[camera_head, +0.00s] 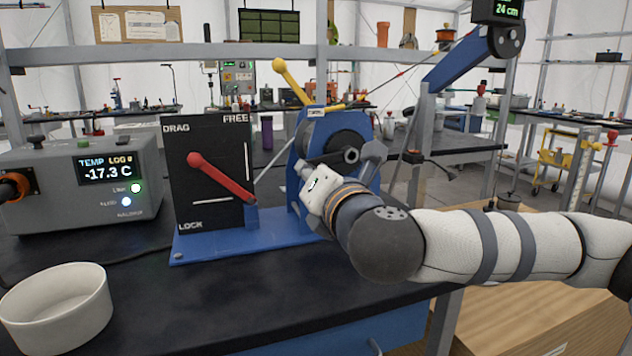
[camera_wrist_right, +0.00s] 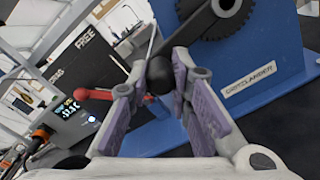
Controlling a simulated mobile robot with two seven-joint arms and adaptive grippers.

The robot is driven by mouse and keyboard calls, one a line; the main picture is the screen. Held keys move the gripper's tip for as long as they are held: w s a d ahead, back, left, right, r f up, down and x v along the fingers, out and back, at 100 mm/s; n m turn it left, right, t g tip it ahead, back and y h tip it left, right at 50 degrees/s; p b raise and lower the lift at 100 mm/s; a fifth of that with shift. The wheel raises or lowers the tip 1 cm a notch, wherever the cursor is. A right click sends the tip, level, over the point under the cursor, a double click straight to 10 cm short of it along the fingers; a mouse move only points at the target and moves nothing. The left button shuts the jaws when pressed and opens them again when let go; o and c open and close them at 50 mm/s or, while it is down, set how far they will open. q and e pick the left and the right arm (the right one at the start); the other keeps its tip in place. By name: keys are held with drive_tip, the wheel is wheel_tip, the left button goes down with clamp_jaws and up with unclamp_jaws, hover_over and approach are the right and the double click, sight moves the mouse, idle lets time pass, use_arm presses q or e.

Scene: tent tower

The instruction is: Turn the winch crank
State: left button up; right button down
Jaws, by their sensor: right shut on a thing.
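The winch has a blue frame (camera_head: 305,150) and a dark drum (camera_head: 345,128) and stands on a blue base plate on the black bench. In the right wrist view its dark crank arm (camera_wrist_right: 198,24) runs from the drum down to a black rounded crank handle (camera_wrist_right: 159,76). My right gripper (camera_head: 343,166) is in front of the winch and hides part of it. In the right wrist view its fingers (camera_wrist_right: 160,88) are on both sides of the handle, shut on it. My left gripper is not in view.
A black panel (camera_head: 205,215) left of the winch carries a red lever (camera_head: 222,178), pointing between FREE and LOCK. A temperature box (camera_head: 75,205) and white bowl (camera_head: 55,305) stand further left. A yellow lever (camera_head: 291,82) rises behind the winch. A blue boom (camera_head: 455,75) stands right.

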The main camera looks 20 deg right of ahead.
drive_tip(key=c, duration=1.4)
unclamp_jaws()
drive_tip(key=shift+c, duration=0.2)
drive_tip(key=shift+s, duration=0.1)
drive_tip(key=s, duration=0.7)
drive_tip(key=shift+s, duration=0.15)
